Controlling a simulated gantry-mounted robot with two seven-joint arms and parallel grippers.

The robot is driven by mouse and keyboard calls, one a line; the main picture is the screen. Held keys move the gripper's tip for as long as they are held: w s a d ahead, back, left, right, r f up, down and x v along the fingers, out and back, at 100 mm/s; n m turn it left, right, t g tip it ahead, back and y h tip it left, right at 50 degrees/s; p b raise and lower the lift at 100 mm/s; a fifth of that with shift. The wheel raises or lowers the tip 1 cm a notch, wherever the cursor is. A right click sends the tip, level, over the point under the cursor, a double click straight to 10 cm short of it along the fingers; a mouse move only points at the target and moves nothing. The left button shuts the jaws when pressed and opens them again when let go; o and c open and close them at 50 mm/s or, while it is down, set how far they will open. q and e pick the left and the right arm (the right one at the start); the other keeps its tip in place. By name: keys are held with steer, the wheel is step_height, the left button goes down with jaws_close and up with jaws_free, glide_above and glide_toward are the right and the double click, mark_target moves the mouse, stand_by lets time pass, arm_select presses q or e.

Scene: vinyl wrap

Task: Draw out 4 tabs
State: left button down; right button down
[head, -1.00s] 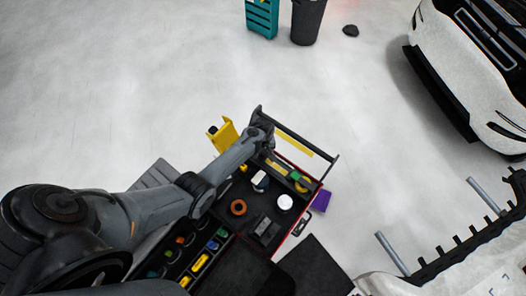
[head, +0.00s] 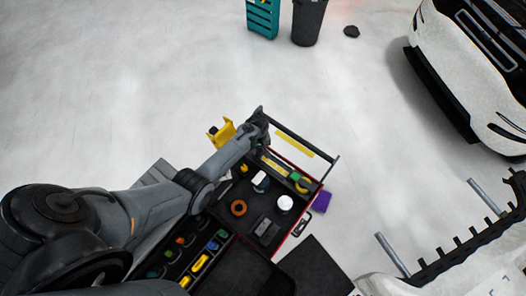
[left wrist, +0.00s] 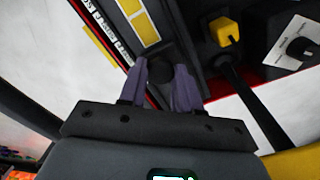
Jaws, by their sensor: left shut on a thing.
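My left gripper (head: 262,116) is at the far left corner of the black tool cart (head: 268,200), by the end of its raised rail. In the left wrist view its purple-grey fingers (left wrist: 160,82) are shut on a small dark round thing, partly hidden between them. I cannot tell exactly what it is. A yellow strip (head: 294,145) lies along the raised rail. The left wrist view shows yellow patches (left wrist: 145,28) on a dark strip beyond the fingers. I cannot make out separate tabs. My right gripper is not in view.
A white roll (head: 285,203), an orange ring (head: 238,208) and a green piece (head: 295,176) are on the cart. A yellow holder (head: 221,133) is at its left side, and a purple block (head: 321,201) at its right. A white car (head: 475,60) stands at right.

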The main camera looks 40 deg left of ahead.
arm_select(q)
steer(key=shift+a, duration=0.7)
steer(key=c, duration=0.8)
jaws_free()
step_height(320, 180, up, 11)
steer(key=shift+f+p, duration=0.1)
steer(key=shift+p, duration=0.65)
steer(key=shift+s+d, duration=0.1)
